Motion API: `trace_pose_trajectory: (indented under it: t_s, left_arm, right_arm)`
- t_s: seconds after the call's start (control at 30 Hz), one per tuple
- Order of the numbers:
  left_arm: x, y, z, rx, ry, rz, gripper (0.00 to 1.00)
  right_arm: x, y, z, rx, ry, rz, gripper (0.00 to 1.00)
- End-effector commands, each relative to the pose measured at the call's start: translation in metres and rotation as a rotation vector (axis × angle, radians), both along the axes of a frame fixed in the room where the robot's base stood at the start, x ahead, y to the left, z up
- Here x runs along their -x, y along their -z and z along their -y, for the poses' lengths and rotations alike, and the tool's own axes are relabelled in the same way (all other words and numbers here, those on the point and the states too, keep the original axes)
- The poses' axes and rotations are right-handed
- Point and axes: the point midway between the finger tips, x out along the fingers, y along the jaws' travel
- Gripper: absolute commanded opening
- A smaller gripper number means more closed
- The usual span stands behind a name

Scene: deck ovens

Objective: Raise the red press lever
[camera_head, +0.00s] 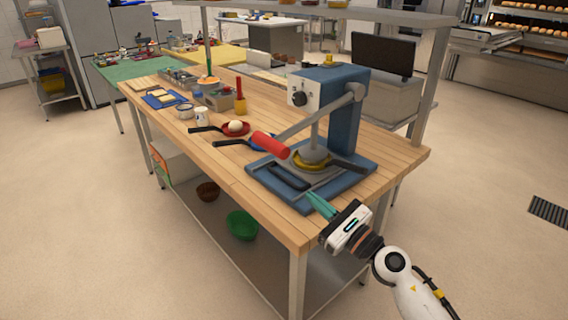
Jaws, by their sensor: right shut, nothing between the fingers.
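The blue press (345,110) stands on a blue base near the right end of the wooden table. Its lever ends in a red handle (271,145), which points forward and left, low over the base. The lever's grey arm runs from the handle up to a pivot on the press's right side. A yellow pan (311,160) lies under the press head. My right gripper (318,203) is shut and empty, with teal fingertips by the front edge of the press base, below and right of the red handle and apart from it. My left gripper is not in view.
Small pans, one holding a white ball (235,126), lie left of the press. A red-handled tool (239,96) stands behind them. A green bowl (242,225) sits on the lower shelf.

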Motion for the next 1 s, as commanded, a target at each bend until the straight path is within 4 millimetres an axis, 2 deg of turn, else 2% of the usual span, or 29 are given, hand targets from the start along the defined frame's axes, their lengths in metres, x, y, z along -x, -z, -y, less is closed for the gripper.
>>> trace_pose_trajectory:
  t_s: [0.27, 0.6, 0.7, 1.0]
  left_arm:
    - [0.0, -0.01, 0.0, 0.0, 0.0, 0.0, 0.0]
    - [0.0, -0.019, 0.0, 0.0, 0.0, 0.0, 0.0]
    - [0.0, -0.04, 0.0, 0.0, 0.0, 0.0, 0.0]
    - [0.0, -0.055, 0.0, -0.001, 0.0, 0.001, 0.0]
  right_arm:
    - [-0.022, -0.011, -0.02, -0.005, -0.001, 0.001, 0.0]
    - [-0.075, -0.027, -0.067, -0.007, -0.001, -0.001, 0.0]
    - [-0.071, -0.047, -0.067, -0.002, 0.0, 0.0, 0.0]
    - [-0.067, -0.063, -0.072, -0.003, 0.0, -0.001, 0.0]
